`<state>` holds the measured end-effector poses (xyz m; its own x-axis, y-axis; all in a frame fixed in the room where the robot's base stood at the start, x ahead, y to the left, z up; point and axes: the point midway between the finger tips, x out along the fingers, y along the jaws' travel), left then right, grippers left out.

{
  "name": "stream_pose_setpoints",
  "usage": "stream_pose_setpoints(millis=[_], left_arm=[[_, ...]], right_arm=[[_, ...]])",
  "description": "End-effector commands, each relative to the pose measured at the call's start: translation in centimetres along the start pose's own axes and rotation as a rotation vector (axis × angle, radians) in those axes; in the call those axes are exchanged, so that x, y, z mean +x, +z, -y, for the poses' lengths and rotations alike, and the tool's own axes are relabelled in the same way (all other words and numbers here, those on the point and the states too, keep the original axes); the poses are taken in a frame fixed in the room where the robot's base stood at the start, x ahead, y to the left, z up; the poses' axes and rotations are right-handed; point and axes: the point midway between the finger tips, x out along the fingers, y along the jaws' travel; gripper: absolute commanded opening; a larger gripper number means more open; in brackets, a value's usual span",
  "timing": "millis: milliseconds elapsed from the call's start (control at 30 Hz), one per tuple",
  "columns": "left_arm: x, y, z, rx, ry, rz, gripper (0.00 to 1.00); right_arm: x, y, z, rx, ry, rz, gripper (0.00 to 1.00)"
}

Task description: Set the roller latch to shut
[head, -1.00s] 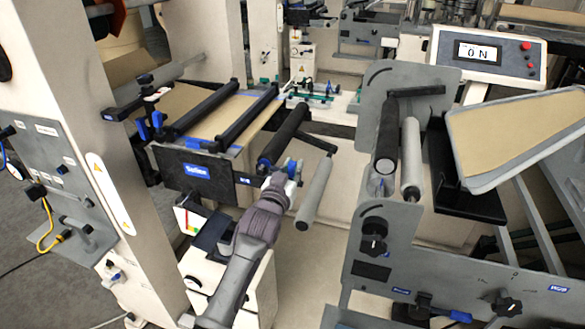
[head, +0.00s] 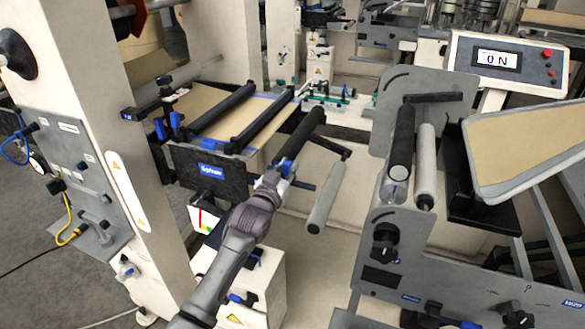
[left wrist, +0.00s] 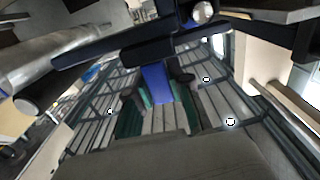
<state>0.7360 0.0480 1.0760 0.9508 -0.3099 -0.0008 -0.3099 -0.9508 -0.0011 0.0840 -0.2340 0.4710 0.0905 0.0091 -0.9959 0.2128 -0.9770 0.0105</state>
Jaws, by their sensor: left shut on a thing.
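The roller latch, a small blue part (head: 287,166), sits at the near end of a black roller (head: 303,133) beside the web frame. My left gripper (head: 277,176) reaches it from below and is shut on it. The gripper partly hides the latch, and I cannot tell its setting. In the left wrist view, a blue tab (left wrist: 155,82) hangs below a dark bar (left wrist: 105,45) and lies between the fingers of my left gripper (left wrist: 157,98). My right gripper is not in view.
A grey roller (head: 326,195) hangs close to the right of my left gripper. A cream post (head: 110,150) stands to the left. A panel with a black knob (head: 383,242) stands at the right, below a display (head: 497,58) reading 0 N.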

Motion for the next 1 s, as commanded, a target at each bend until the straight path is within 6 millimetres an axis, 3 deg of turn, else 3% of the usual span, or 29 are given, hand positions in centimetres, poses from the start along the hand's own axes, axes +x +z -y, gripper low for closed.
stream_pose_setpoints(millis=[33, 167, 567, 667, 1000], left_arm=[[0.0, -0.1, 0.3, 0.004, -0.005, -0.001, 0.24], [0.0, -0.1, 0.3, 0.004, -0.004, -0.001, 0.46], [-0.6, 0.0, 0.1, 0.002, -0.002, 0.000, 0.46], [-1.9, 0.0, 0.1, 0.002, -0.002, 0.000, 0.46], [-9.0, 0.1, 0.2, 0.002, -0.003, 0.001, 0.46]], right_arm=[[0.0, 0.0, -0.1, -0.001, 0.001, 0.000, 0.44], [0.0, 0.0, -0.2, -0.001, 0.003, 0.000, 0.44], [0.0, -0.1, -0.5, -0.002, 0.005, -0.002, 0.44], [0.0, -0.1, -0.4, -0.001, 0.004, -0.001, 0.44], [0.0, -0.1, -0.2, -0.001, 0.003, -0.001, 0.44]])
